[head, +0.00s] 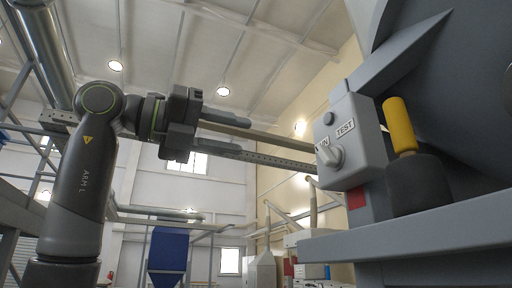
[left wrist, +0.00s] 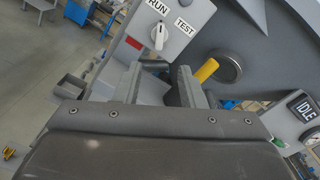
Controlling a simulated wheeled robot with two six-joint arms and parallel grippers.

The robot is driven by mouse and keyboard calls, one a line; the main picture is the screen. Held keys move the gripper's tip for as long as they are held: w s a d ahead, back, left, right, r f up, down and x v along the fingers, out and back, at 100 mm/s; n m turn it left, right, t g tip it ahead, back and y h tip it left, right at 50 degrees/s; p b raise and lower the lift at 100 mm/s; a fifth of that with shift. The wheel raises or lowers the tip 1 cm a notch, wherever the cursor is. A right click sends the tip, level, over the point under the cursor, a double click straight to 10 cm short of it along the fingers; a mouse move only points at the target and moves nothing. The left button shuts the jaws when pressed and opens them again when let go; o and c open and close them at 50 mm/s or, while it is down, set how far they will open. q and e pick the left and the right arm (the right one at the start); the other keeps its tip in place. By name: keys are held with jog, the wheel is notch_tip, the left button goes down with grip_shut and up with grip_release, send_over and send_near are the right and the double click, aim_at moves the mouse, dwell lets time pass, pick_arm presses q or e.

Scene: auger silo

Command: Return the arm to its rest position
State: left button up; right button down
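My left arm, marked ARM L, rises at the left of the head view and bends right at its upper joint. Its gripper (head: 218,134) is raised and points right, towards a grey control box (head: 353,125). In the left wrist view the two fingers (left wrist: 160,88) are apart with nothing held between them. The box's knob (left wrist: 158,37) points towards the RUN label; the knob also shows in the head view (head: 330,155). A yellow handle (head: 399,125) stands upright in a dark base right of the box. My right gripper is in neither view.
A large dark grey drum (head: 470,105) fills the upper right, above a grey ledge (head: 420,236). An IDLE display (left wrist: 301,107) is at the right of the left wrist view. A blue hopper (head: 168,254) stands in the background. Open hall space lies around the arm.

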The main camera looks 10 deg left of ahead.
pick_arm(q)
jog(key=shift+s+a, duration=0.25)
jog(key=shift+a, duration=0.1)
dwell(0.3)
